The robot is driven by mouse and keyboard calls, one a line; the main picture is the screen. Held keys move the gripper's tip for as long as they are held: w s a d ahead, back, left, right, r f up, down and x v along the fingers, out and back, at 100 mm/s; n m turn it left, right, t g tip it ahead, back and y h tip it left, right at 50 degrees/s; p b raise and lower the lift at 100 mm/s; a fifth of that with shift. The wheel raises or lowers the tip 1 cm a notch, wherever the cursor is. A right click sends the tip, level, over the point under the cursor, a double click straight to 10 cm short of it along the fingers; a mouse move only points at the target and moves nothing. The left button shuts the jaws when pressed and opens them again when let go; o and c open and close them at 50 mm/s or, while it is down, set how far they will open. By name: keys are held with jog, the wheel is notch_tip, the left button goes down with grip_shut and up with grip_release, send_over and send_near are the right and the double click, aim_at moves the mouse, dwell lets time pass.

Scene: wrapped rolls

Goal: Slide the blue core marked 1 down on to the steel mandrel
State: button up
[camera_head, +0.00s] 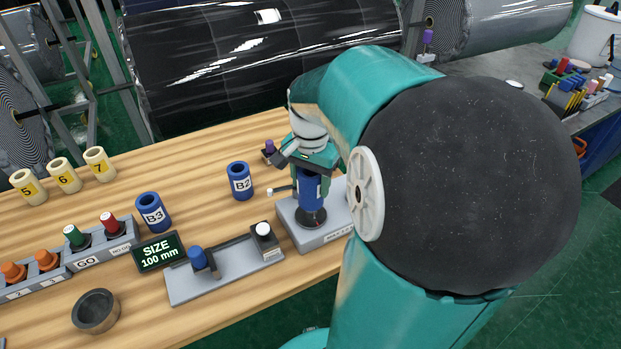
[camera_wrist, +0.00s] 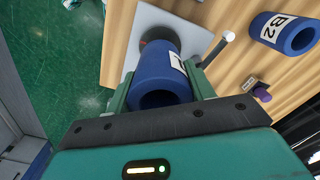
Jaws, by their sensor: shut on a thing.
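The blue core (camera_head: 309,188) stands upright between the fingers of my gripper (camera_head: 311,170), which is shut on it. In the wrist view the core (camera_wrist: 160,72) shows its open dark bore and part of a white label; its number cannot be read. My gripper (camera_wrist: 158,82) has one green finger on each side of it. The core's lower end is at or just above a dark round foot (camera_head: 312,218) on a grey base plate (camera_head: 333,232). The steel mandrel is not visible, and I cannot tell how far the core is around it.
Blue cores B2 (camera_head: 240,181) and B3 (camera_head: 152,212) stand on the wooden bench to the left. A thin rod with a white knob (camera_wrist: 228,37) stands close beside the gripper. A gauge stand (camera_head: 225,273) and size display (camera_head: 158,252) lie in front.

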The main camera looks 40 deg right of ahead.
jog(key=shift+f, duration=2.35)
dwell(0.6)
jog(key=o, duration=1.1)
jog(key=shift+o, duration=0.2)
notch_tip(320, 180, up, 14)
jog(key=shift+a+f, duration=0.1)
dwell(0.5)
jog(key=s+a+f+n+t, duration=0.1)
jog(key=s+a+n+t, duration=0.1)
jog(key=a+n, duration=0.5)
jog(key=s+a+n+t, duration=0.2)
jog(key=a+n, duration=0.5)
jog(key=a, duration=0.8)
jog(key=shift+s+a+f+n+t, duration=0.15)
jog(key=shift+a+f+n+t, duration=0.2)
jog(key=shift+t, duration=0.45)
